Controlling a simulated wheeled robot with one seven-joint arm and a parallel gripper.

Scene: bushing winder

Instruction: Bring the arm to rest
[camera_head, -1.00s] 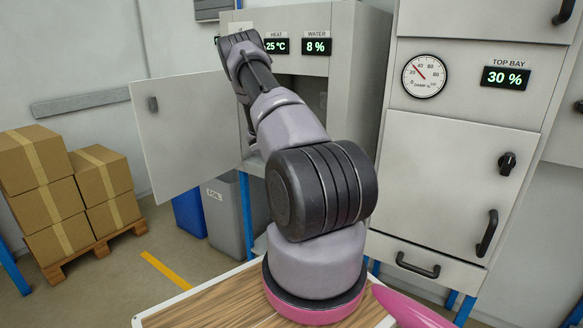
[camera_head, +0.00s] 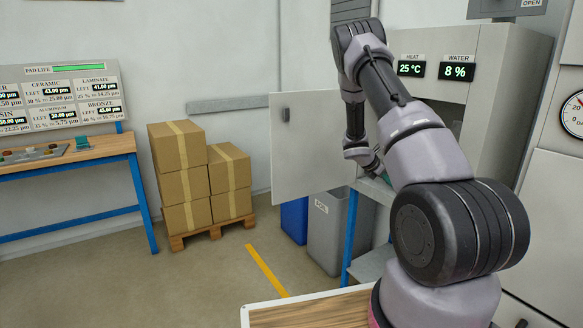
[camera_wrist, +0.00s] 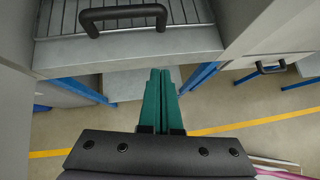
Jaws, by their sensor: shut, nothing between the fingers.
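My arm (camera_head: 415,140) rises from its base at the lower right in the head view, folds at the elbow, and its wrist hangs down in front of the open cabinet. My gripper (camera_wrist: 160,72) shows in the wrist view as two green fingers pressed together with nothing between them. It points toward the front edge of a grey surface that has a black handle (camera_wrist: 122,15). In the head view the gripper is mostly hidden behind my arm; only a bit of green shows near the open cabinet door (camera_head: 312,145).
The cabinet (camera_head: 490,85) with heat and water displays stands close behind my arm. A grey bin (camera_head: 328,225) and a blue bin (camera_head: 294,218) stand below the door. Stacked boxes (camera_head: 182,185) sit on a pallet. Open floor lies at the left, before a workbench (camera_head: 75,155).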

